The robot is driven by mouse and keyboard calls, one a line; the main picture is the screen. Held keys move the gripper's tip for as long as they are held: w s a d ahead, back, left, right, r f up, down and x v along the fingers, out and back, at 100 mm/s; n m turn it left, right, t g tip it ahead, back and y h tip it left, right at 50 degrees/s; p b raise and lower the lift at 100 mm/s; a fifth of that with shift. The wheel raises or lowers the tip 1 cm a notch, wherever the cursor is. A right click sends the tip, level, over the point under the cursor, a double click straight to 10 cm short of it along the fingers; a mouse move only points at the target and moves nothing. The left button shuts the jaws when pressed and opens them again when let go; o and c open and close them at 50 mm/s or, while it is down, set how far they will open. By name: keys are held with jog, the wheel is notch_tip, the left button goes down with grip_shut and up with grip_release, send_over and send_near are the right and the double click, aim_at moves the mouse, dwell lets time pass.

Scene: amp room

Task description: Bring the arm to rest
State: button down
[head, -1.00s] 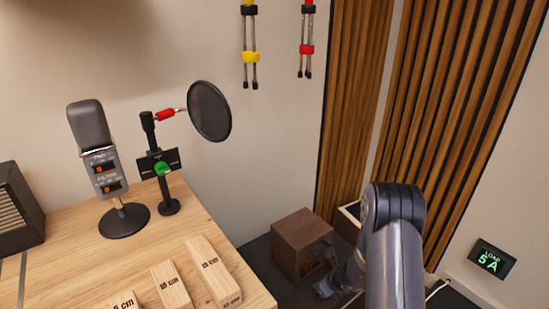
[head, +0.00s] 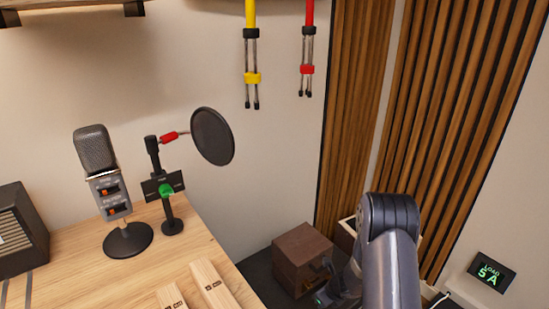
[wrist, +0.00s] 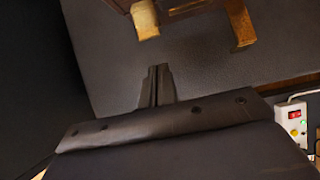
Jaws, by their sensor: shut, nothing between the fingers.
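My arm rises at the lower right of the head view, with its dark elbow in front of the slatted panels. My gripper (head: 322,296) hangs low beyond the desk's right edge, partly hidden by my arm, in front of a brown wooden box (head: 302,260). In the wrist view my gripper's two dark fingers (wrist: 156,84) are together with nothing between them. A dark grey surface lies beyond the fingertips. Wooden parts with brass-coloured pieces (wrist: 146,20) show above them, apart from the fingers.
The wooden desk (head: 190,245) bears a microphone (head: 96,150), a pop filter (head: 213,136) and wooden blocks (head: 210,284). Yellow (head: 252,78) and red (head: 307,70) clamps hang on the wall. A load display (head: 491,272) reads 5 A. A small box with a red display (wrist: 294,118) shows at the wrist view's right.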

jog(key=w+a+r+p+v, duration=0.1)
jog(key=p+v, duration=0.3)
jog(key=v, duration=0.8)
jog(key=shift+t, duration=0.4)
jog(key=w+f+b, duration=0.1)
jog(key=f+b, duration=0.1)
jog(key=f, duration=0.2)
jog(key=w+a+f+b, duration=0.1)
jog(key=f+b, duration=0.2)
jog(key=f, duration=0.2)
jog(key=w+a+f+b, duration=0.1)
jog(key=f+b, duration=0.2)
jog(key=f, duration=0.1)
jog(key=shift+w+f, duration=0.1)
jog(key=shift+f, duration=0.3)
jog(key=b, duration=0.2)
jog(key=f+b, duration=0.1)
jog(key=b, duration=0.1)
jog(key=f+b, duration=0.1)
jog(key=b, duration=0.1)
jog(key=shift+s+d+f+b, duration=0.25)
jog(key=shift+s+d+b, duration=0.05)
jog(key=shift+s+b, duration=0.1)
notch_tip(320, 180, down, 2)
jog(key=t+y+b, duration=0.2)
jog(key=b, duration=0.4)
jog(key=shift+s+f, duration=0.1)
jog(key=shift+f+t+y+b, duration=0.25)
jog(key=shift+t+b, duration=0.25)
jog(key=shift+b, duration=0.7)
